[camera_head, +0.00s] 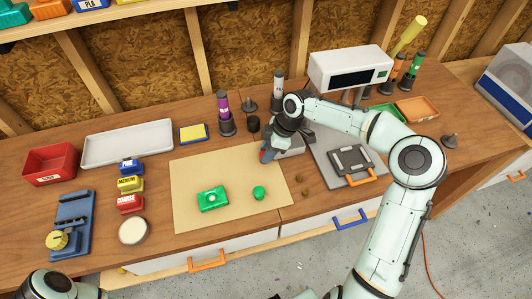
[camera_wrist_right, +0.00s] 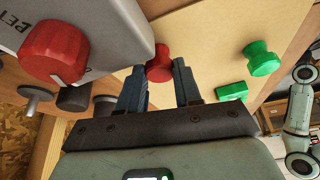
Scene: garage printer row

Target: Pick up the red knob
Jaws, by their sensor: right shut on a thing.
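A small red knob (camera_wrist_right: 158,63) sits between the fingertips of my right gripper (camera_wrist_right: 159,82) in the wrist view. The gripper is shut on it. In the head view, the right gripper (camera_head: 267,150) is over the far right part of the tan mat (camera_head: 235,165), and a bit of the red knob (camera_head: 264,156) shows below it. My wrist hides most of the knob there. I cannot tell whether it touches the mat. My left gripper is out of the head view; only part of that arm shows at bottom left.
A grey box (camera_head: 290,147) with a larger red dial (camera_wrist_right: 55,52) stands close beside the right gripper. A green knob (camera_head: 259,193) and a green block (camera_head: 212,199) are on the mat. Dark posts (camera_head: 253,124) stand behind.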

